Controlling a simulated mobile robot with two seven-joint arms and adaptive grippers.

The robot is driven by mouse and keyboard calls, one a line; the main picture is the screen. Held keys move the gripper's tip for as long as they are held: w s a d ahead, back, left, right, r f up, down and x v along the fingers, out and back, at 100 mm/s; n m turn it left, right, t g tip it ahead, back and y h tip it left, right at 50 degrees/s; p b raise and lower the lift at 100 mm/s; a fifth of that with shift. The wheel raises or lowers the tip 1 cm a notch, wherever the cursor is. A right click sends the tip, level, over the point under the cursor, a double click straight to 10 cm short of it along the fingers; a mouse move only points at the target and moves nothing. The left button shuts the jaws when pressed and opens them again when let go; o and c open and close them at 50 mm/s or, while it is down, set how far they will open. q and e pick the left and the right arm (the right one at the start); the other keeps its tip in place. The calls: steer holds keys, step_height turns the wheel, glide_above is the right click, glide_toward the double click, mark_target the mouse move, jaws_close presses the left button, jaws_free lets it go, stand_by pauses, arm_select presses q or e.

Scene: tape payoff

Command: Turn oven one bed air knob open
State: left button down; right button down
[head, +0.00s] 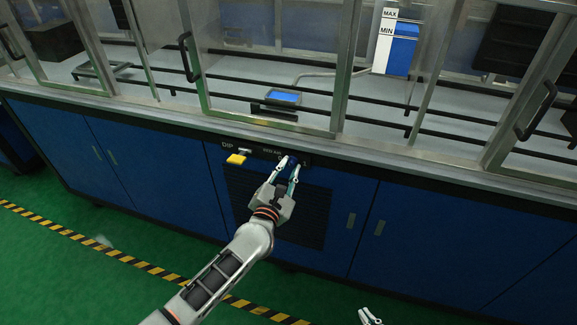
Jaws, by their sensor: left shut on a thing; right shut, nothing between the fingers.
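A narrow black control panel (262,150) runs along the top of the blue cabinet front. It carries a "DIP" label with a yellow knob (236,159) below it and another small label to the right, too small to read surely. My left gripper (290,165) reaches up to the panel right of that label. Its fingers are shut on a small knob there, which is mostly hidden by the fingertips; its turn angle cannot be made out. My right gripper (371,317) is shut and empty, low at the bottom edge, well away from the panel.
Above the panel is a grey worktop edge (420,158) with glass-doored frames and black handles (189,57). A blue tray (284,97) and a MAX/MIN level gauge (398,42) stand behind the glass. Green floor with a striped line (140,263) lies in front.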

arm_select(q)
steer(key=m+p, duration=0.1)
steer(key=m, duration=0.1)
steer(key=shift+m, duration=0.4)
steer(key=m+p, duration=0.2)
steer(key=m, duration=0.4)
steer(key=shift+f+m+p, duration=0.15)
steer(key=shift+m+p, duration=0.15)
steer(key=shift+p, duration=0.05)
steer(key=shift+m, duration=0.9)
arm_select(e)
steer(key=shift+w+r, duration=0.2)
steer(key=shift+r, duration=1.1)
steer(key=shift+w+r, duration=0.15)
steer(key=shift+r, duration=1.15)
arm_select(q)
steer(key=shift+p, duration=0.3)
arm_select(e)
steer(key=shift+r, duration=0.1)
arm_select(q)
steer(key=c, duration=1.8)
jaws_free()
arm_select(e)
steer(key=shift+w+r, duration=0.1)
steer(key=shift+r, duration=0.05)
